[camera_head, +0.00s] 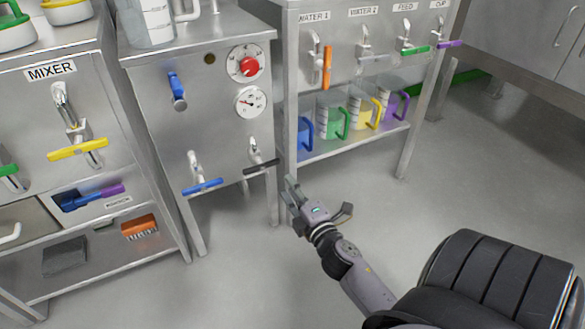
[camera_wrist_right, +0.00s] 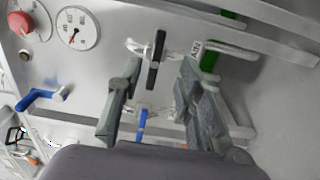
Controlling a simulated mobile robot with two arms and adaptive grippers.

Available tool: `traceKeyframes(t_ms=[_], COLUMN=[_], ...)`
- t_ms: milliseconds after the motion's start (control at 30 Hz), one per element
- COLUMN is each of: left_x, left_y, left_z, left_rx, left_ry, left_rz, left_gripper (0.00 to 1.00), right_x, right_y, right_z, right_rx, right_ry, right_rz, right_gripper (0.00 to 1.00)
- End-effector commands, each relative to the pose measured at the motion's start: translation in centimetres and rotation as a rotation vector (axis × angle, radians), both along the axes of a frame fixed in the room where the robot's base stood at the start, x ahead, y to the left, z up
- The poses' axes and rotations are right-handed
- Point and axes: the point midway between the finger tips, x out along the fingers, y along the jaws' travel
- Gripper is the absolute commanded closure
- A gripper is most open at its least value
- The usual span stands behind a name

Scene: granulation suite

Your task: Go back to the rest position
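My right gripper (camera_head: 318,198) is open and empty in the head view. It is in front of the steel cabinet with the gauges, a little right of and below the black-handled valve (camera_head: 262,166). In the right wrist view my right gripper (camera_wrist_right: 160,68) has its two fingers spread wide. The black valve handle (camera_wrist_right: 156,62) shows between the fingertips, with a gap on each side, and I see no contact. My left gripper is in neither view.
The cabinet has a red knob (camera_head: 249,66), a dial gauge (camera_head: 250,102) and blue-handled valves (camera_head: 203,187). A shelf (camera_head: 345,143) on the right holds several jugs with coloured handles. The mixer station (camera_head: 50,95) stands at left. Grey floor (camera_head: 430,200) is open at right.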

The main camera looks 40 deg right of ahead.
Motion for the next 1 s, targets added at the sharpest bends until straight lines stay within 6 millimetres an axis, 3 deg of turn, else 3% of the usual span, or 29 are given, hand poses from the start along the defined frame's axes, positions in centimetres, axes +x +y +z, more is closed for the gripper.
traceKeyframes(t_ms=[700, 767, 867, 1000], left_x=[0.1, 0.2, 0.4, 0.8], left_y=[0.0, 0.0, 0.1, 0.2], left_z=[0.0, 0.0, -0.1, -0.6], left_rx=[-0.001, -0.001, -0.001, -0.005], left_ry=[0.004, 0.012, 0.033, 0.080], left_rz=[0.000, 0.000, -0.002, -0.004], left_gripper=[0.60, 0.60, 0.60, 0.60], right_x=[-0.4, -0.1, 0.4, -0.1], right_y=[0.6, 1.8, 5.5, 13.0], right_z=[0.5, 1.4, 4.4, 11.5], right_rx=[0.012, 0.041, 0.143, 0.372], right_ry=[-0.010, -0.034, -0.111, -0.280], right_rz=[0.015, 0.048, 0.158, 0.399], right_gripper=[0.67, 0.67, 0.67, 0.67])
